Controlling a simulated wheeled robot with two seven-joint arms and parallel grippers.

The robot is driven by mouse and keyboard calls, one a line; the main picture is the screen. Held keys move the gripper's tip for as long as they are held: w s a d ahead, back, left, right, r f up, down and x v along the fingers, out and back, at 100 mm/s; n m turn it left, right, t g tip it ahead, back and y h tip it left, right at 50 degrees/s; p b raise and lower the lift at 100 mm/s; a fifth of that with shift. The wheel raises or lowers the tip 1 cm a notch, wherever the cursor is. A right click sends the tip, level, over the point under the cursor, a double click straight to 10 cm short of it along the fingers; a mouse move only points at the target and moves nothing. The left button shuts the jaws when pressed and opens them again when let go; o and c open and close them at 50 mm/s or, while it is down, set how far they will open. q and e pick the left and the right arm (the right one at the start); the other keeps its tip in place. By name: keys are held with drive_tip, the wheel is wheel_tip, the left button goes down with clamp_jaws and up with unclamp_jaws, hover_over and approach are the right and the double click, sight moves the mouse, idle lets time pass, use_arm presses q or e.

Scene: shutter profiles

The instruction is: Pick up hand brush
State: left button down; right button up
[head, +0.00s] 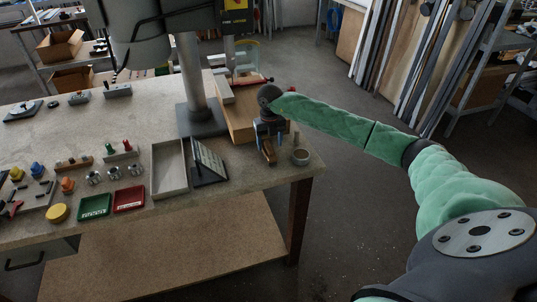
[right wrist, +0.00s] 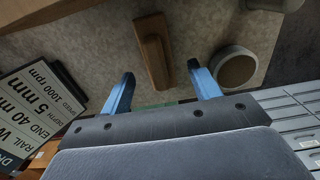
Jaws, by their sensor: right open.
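The hand brush (head: 268,153) lies on the table near its right end, its wooden handle showing as a brown bar. In the right wrist view the brush (right wrist: 153,48) shows from above, with its near end between the blue fingers. My right gripper (head: 266,137) is above the brush, pointing down. In the right wrist view my right gripper (right wrist: 160,72) is open, one finger on each side of the brush, with gaps on both sides. Whether the bristles face down is hidden. My left gripper is not in view.
A round cup (head: 300,157) stands close right of the brush; it also shows in the right wrist view (right wrist: 235,70). A tilted sign (head: 209,161) stands to the left, beside a grey tray (head: 170,170). A wooden box (head: 241,122) and a column (head: 193,75) are behind.

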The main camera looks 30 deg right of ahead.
sight(270, 146)
wheel_tip(270, 146, down, 4)
drive_tip(key=shift+s+a+f+b, duration=0.15)
drive_tip(key=shift+f+b, duration=0.1)
drive_tip(key=shift+b, duration=0.2)
drive_tip(key=shift+f, duration=0.15)
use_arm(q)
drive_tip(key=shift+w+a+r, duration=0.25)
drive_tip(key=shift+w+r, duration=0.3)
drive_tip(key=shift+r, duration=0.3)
use_arm(e)
drive_tip(key=c, duration=1.2)
